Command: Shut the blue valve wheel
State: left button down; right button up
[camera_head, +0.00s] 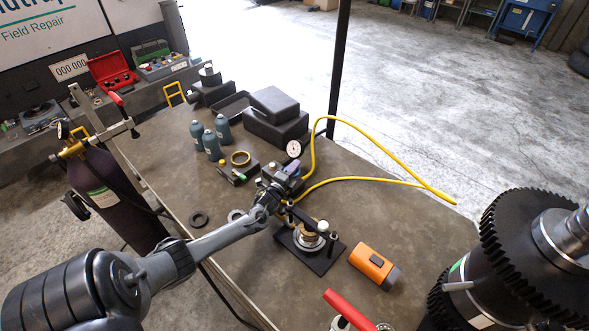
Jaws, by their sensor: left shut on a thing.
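My left arm reaches in from the lower left, and its gripper (284,184) is over the middle of the bench, beside a round white pressure gauge (293,149) and the yellow hose. A small bluish-purple part (292,168) shows right at the gripper's end. It appears to be the blue valve wheel, mostly hidden by the gripper. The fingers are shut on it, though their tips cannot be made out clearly. How far the wheel is turned cannot be told. My right gripper is not in view.
The yellow hose (385,153) loops right past the bench edge. A black fixture (318,262), an orange tool (374,265) and a red handle (350,310) lie nearer. Grey-blue bottles (212,145) and black cases (275,128) stand behind. A large gear assembly (490,265) fills the right.

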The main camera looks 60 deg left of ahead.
pick_arm(q)
jog(key=m+h+b, duration=0.1)
jog(key=h, duration=0.1)
jog(key=m+t+h+b, duration=0.1)
jog(key=shift+d+f+m+h, duration=0.1)
jog(key=shift+f+m+h, duration=0.05)
jog(key=shift+m+h, duration=0.25)
jog(key=m+h+b, duration=0.2)
jog(key=h+b, duration=0.1)
jog(key=m+h+b, duration=0.1)
jog(key=h+b, duration=0.1)
jog(key=h, duration=0.1)
jog(key=d+m+h+b, duration=0.1)
jog(key=m+h+b, duration=0.1)
jog(key=b, duration=0.1)
jog(key=shift+w+f+m+h+b, duration=0.1)
jog(key=shift+m+h+b, duration=0.2)
jog(key=shift+h+b, duration=0.1)
jog(key=shift+d+r+m+h+b, duration=0.1)
jog(key=shift+r+m+h+b, duration=0.1)
jog(key=shift+m+h+b, duration=0.35)
jog(key=c, duration=1.4)
grip_release()
jog(key=shift+s, duration=0.2)
